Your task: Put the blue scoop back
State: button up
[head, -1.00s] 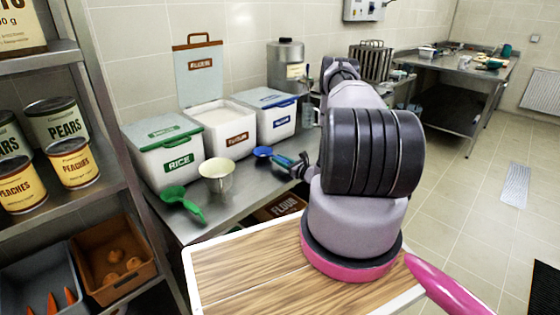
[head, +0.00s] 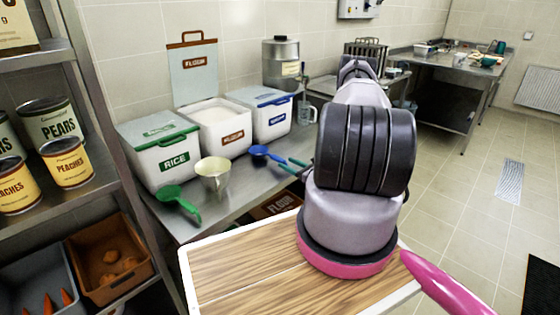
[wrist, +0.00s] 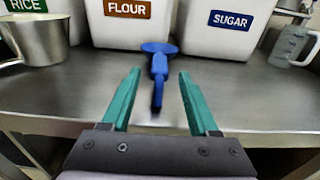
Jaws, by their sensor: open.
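The blue scoop (head: 264,154) lies on the steel counter in front of the flour and sugar bins. In the wrist view the scoop (wrist: 158,75) has its bowl toward the bins and its handle pointing back at me. My gripper (head: 297,164) is open, its green fingers at the counter's front edge. In the wrist view my gripper (wrist: 158,75) has one finger on each side of the scoop's handle line, apart from it. The flour bin (head: 222,131) is open with white contents. The sugar bin (head: 265,116) has a blue-trimmed lid and is closed.
The closed rice bin (head: 160,154), a green scoop (head: 180,203) and a metal measuring cup (head: 213,177) stand to the left. A clear jug (head: 307,112) is right of the sugar bin. A shelf with cans (head: 66,162) is at far left.

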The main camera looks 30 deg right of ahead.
jog(key=v, duration=0.4)
jog(key=a+r+n+g+y, duration=0.4)
jog(key=a+r+n+g, duration=0.3)
jog(key=r, duration=0.8)
jog(key=a+r+n+g+y, duration=0.45)
jog(key=a+r+n, duration=0.45)
jog(key=r, duration=0.5)
jog(key=s+a+r+n+g+h, duration=0.4)
jog(key=s+a+r+n+h, duration=0.25)
jog(key=s+r, duration=0.5)
jog(key=s+r+n+t+h, duration=0.5)
jog(key=s+r+t+h, duration=0.1)
jog(key=s+r, duration=0.5)
jog(key=shift+s+d+r, duration=0.3)
jog(key=shift+s+d, duration=0.1)
jog(key=shift+s, duration=0.6)
